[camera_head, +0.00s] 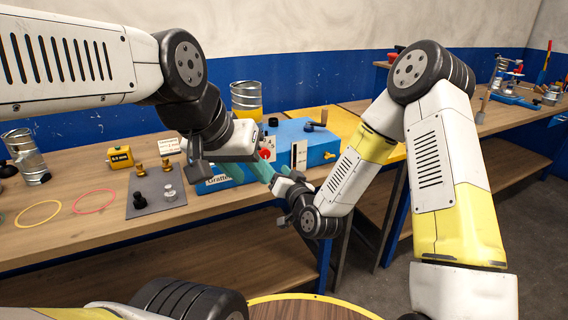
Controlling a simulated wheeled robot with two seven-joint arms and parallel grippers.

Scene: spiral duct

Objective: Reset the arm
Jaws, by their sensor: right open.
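My left arm comes in from the upper left. Its gripper (228,165) is over the bench in front of the blue machine, with its fingers partly turned away. I cannot tell whether its jaws are open. My right arm bends down from the upper right. Its gripper (284,204) is open and empty near the front edge of the bench, right of the left gripper. A teal part (262,171) shows between the two grippers.
Metal ducts (26,157) stand at the far left. Another bench with tools is at right.

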